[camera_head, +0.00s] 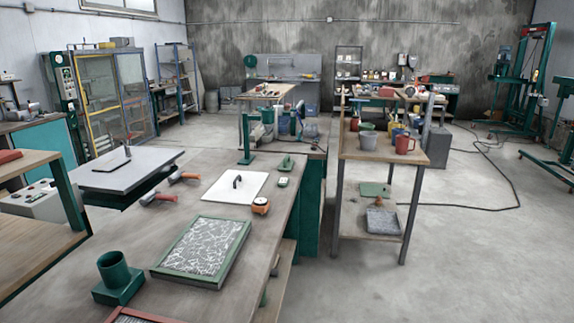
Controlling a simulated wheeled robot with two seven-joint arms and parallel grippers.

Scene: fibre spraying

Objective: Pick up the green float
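A small green float-like tool (287,162) lies flat near the far right end of the workbench (215,255). It looks like a narrow green plate with a raised part on top; details are too small to tell. Just in front of it lies a smaller green and pale object (284,182). Another flat green piece (375,189) lies on the lower shelf of the side table, and I cannot tell what it is. Neither of my grippers shows in the head view.
On the workbench are a white board with a dark handle (235,186), a green-framed tray (205,250), a round orange tool (261,206), red-handled tools (185,177) and a green cup-shaped holder (117,275). A side table (405,151) with pots stands right. Floor at right is mostly open.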

